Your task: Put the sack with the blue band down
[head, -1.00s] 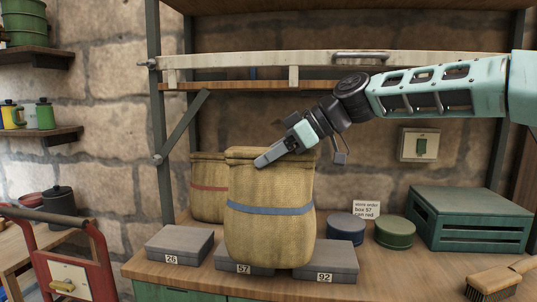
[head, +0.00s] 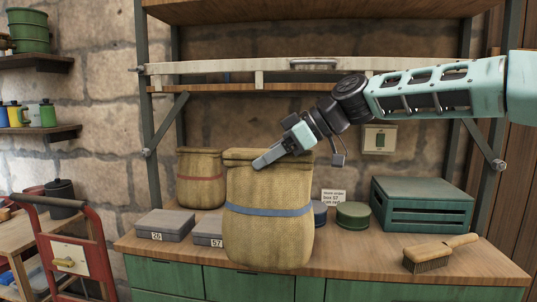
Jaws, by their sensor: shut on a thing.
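The sack with the blue band (head: 268,235) is a tan woven sack, upright in the middle of the head view. My gripper (head: 268,160) is shut on its rolled top edge. The sack is in front of the workbench (head: 390,260), and its lower end overlaps the bench front; it looks held off the bench top. A second tan sack with a red band (head: 200,182) stands on the bench behind it, to the left. The held sack hides part of the bench, of the box marked 57 and of the blue can.
Grey boxes marked 26 (head: 165,225) and 57 (head: 207,229) lie left of the sack. A blue can (head: 319,213), a green can (head: 353,215), a green crate (head: 422,204) and a brush (head: 438,254) stand right. A red hand truck (head: 72,257) is at left. Bench top between sack and brush is bare.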

